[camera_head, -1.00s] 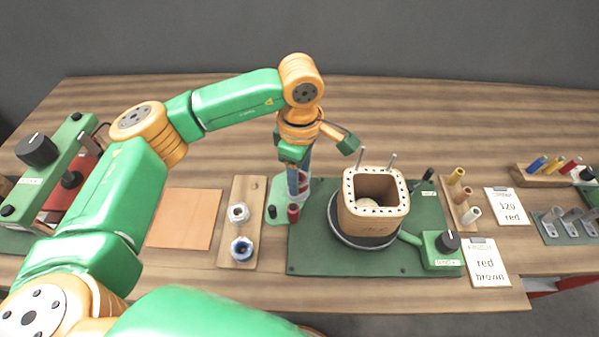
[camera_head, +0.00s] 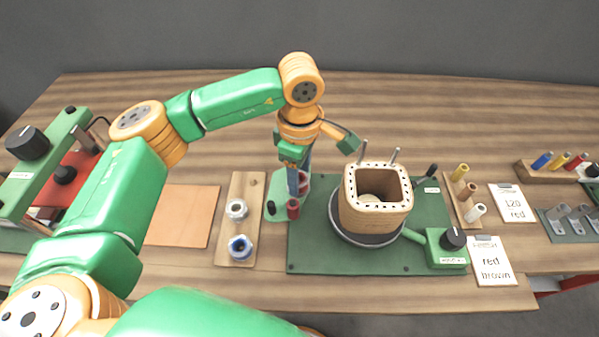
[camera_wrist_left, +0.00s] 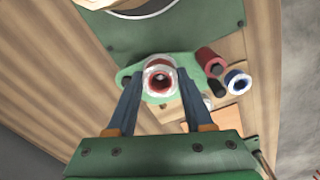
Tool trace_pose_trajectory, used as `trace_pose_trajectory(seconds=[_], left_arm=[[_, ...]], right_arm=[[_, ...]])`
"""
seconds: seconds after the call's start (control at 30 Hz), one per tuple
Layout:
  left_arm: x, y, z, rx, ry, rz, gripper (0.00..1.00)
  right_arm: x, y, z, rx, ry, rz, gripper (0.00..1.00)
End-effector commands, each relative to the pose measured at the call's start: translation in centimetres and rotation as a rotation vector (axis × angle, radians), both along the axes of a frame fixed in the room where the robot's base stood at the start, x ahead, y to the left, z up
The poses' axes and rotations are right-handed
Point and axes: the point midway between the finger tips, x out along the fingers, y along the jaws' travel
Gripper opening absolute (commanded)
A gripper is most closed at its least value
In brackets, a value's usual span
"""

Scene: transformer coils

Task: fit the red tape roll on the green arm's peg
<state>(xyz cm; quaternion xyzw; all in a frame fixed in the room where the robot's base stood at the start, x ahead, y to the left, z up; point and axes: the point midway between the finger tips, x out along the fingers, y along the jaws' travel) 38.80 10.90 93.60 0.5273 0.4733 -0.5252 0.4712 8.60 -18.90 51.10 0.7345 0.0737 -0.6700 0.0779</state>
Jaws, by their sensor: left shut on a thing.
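The red tape roll (camera_wrist_left: 160,80), a pale ring with a red core, sits between my left gripper's fingertips (camera_wrist_left: 159,88). In the head view the roll (camera_head: 303,183) shows partly behind a finger. My left gripper (camera_head: 300,178) is shut on it, pointing down over the rounded green arm (camera_head: 276,198). In the left wrist view the green arm (camera_wrist_left: 133,75) lies under the roll. The arm's peg is hidden, and I cannot tell whether the roll is around it or above it. My right gripper is not in view.
A red cylinder (camera_head: 293,208) stands close by the roll. A wooden board (camera_head: 238,212) with a white roll (camera_head: 236,209) and a blue roll (camera_head: 240,247) lies to the left. A square coil former (camera_head: 352,210) stands on the green base (camera_head: 310,258) to the right.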

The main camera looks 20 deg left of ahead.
Motion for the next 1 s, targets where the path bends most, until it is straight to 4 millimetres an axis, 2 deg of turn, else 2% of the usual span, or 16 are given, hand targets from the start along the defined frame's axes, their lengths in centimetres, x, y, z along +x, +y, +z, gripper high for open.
trace_pose_trajectory(seconds=[0.3, 0.33, 0.43, 0.47, 0.67, 0.73, 1.0], left_arm=[[0.0, 0.0, -0.23, 0.0, 0.0, 0.0, 0.0], [0.0, 0.0, -0.23, 0.0, 0.0, 0.0, 0.57], [0.0, 0.0, -0.23, 0.0, 0.0, 0.0, 0.84], [0.0, 0.0, -0.23, 0.0, 0.0, 0.0, 0.87], [0.0, 0.0, -0.24, 0.0, 0.0, 0.0, 0.87], [0.0, 0.0, -0.24, 0.0, 0.0, 0.0, 1.0], [0.0, 0.0, -0.04, 0.0, 0.0, 0.0, 1.0]], right_arm=[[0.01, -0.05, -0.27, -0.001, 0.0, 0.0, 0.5], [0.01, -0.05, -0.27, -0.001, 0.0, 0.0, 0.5], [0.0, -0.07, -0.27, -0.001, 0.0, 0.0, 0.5], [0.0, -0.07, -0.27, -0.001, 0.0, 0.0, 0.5], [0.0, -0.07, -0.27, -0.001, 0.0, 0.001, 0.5], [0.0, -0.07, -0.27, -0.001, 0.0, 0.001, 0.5], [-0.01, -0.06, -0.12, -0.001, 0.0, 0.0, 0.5]])
